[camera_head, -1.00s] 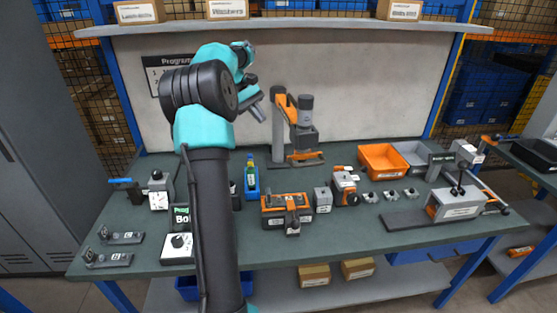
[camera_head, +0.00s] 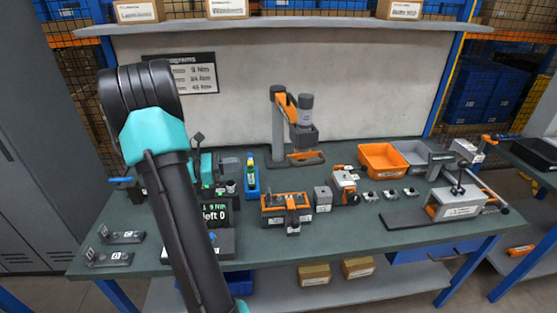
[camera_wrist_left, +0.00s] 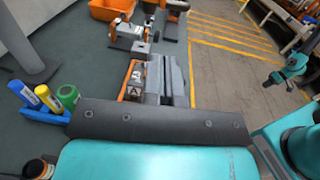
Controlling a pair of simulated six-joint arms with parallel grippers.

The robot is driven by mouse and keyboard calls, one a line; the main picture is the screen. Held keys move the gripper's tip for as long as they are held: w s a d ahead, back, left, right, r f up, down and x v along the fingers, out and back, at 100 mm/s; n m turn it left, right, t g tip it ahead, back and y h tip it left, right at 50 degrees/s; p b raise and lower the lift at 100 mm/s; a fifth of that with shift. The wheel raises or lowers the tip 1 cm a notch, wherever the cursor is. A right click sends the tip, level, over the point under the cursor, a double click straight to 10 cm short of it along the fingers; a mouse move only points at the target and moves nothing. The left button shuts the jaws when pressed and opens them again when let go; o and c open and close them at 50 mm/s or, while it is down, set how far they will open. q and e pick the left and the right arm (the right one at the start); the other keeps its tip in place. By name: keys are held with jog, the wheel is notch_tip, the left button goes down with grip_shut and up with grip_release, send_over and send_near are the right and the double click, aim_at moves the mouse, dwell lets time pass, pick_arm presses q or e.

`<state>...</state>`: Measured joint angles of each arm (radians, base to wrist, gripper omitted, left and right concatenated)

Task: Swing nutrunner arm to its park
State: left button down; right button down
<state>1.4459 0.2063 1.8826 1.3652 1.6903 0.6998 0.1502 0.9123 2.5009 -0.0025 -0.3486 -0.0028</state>
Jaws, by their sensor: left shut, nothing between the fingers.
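The nutrunner arm stands on a grey post (camera_head: 278,130) at the back middle of the bench. Its orange link (camera_head: 285,103) reaches right and the dark nutrunner head (camera_head: 303,130) hangs from it. An orange-and-grey rest (camera_head: 297,157) lies below the head; I cannot tell if they touch. The post's foot also shows in the wrist view (camera_wrist_left: 36,68). My left gripper (camera_head: 226,163) is low over the bench's left side, shut and empty, apart from the nutrunner arm and largely hidden by my own arm. Part of my right arm (camera_wrist_left: 290,68) shows in the wrist view; its fingers are unclear.
A blue holder (camera_head: 252,190) with bottles or markers stands between my left gripper and the post. An orange clamp fixture (camera_head: 287,207), small blocks and an orange bin (camera_head: 382,160) fill the middle and right.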

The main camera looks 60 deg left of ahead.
pick_arm(q)
jog(key=shift+w, duration=0.1)
jog(key=x, duration=1.4)
jog(key=shift+d, duration=0.1)
